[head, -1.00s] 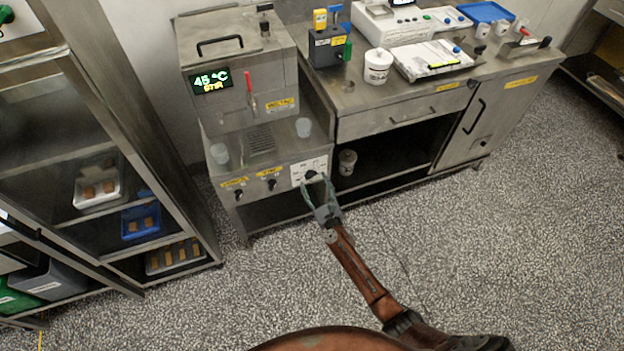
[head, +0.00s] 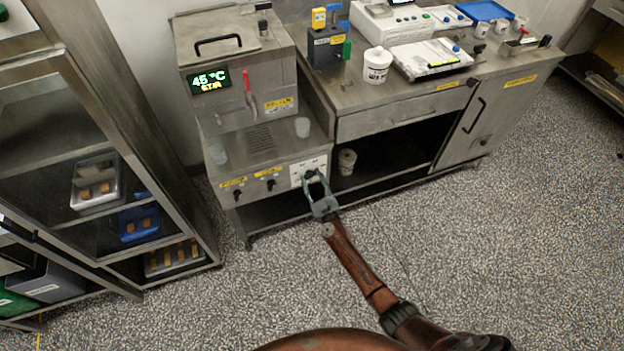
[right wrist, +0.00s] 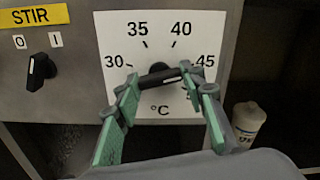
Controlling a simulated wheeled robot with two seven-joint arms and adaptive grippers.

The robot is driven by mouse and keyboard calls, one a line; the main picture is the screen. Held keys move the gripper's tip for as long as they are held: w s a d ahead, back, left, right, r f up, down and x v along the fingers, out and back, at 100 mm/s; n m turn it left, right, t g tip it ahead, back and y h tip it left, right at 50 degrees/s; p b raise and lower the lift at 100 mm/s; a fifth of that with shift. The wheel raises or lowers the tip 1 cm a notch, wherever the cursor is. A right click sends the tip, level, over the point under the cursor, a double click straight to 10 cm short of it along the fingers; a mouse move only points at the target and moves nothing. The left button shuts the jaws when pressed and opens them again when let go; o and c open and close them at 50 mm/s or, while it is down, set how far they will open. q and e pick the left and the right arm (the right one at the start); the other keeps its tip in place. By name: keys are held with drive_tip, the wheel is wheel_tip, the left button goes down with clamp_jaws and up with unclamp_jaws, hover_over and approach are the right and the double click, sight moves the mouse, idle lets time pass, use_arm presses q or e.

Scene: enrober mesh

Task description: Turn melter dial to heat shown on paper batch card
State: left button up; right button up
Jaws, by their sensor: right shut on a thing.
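The melter (head: 235,75) stands at the back left, and its lit display (head: 208,81) reads 45 °C with STIR below. Its heat dial (right wrist: 158,72) is a black knob with a bar handle on a white scale plate (right wrist: 112,32) marked 30, 35, 40 and 45. My right gripper (head: 315,178) is at this dial. In the right wrist view its green-padded fingers (right wrist: 161,80) are shut on the two ends of the bar. Fingers hide part of the lower scale, and I cannot tell which mark the dial points to. I cannot make out a readable batch card. My left gripper is not in view.
A STIR switch (right wrist: 42,72) sits left of the dial. The counter (head: 350,98) at right holds a white tub (head: 376,65). A rack with trays (head: 98,195) stands at left. The floor in front is clear.

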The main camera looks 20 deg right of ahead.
drive_tip(key=shift+c, duration=1.4)
drive_tip(key=shift+n, duration=0.3)
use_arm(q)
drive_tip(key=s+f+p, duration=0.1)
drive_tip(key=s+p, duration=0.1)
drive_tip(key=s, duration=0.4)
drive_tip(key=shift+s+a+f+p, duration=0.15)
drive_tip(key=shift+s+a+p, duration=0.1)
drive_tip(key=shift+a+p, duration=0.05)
use_arm(e)
drive_tip(key=n, duration=2.8)
drive_tip(key=shift+a+n, duration=0.1)
drive_tip(key=shift+n, duration=0.3)
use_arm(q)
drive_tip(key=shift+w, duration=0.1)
use_arm(e)
drive_tip(key=shift+n, duration=0.3)
